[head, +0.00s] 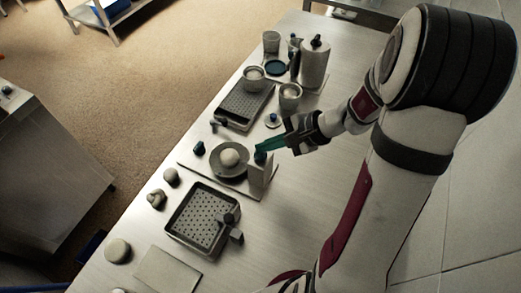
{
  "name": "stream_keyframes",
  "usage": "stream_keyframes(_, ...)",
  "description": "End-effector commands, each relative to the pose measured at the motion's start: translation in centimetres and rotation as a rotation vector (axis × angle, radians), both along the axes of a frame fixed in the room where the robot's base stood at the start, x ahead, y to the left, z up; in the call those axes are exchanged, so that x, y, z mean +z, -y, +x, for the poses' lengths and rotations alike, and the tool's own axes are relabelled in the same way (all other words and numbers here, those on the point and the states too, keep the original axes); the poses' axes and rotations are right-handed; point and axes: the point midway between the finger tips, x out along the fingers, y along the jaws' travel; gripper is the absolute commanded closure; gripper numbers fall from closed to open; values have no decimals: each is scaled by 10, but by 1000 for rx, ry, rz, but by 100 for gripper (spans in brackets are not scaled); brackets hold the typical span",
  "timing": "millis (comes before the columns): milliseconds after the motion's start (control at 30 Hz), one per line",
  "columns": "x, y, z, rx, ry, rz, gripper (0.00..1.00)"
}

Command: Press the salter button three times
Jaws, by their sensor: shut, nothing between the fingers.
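The salter (257,176) is a pale upright box with a dark teal button (260,158) on top. It stands on a thin board, just right of a grey bowl. My gripper (261,148) reaches in from the right with its green fingers shut and empty. The fingertips are right at the top of the salter, over or beside the button. I cannot tell whether they touch it or whether it is pressed down.
The grey bowl (215,170) holds a white ball (229,158). A perforated basket (185,237) with a dark handle stands in front, and another (227,114) stands behind. Cups and a tall white cylinder (314,66) crowd the far end. Table right of the near basket is clear.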

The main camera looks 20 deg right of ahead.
Motion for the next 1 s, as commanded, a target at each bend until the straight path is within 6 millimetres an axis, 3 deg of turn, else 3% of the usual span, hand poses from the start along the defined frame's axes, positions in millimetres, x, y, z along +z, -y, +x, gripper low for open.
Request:
stream_keyframes(267, 16, 0, 0, 1, 1, -2, 100)
stream_keyframes(567, 18, 0, 0, 1, -1, 0, 100)
stream_keyframes(1000, 60, 0, 0, 1, 3, -2, 100)
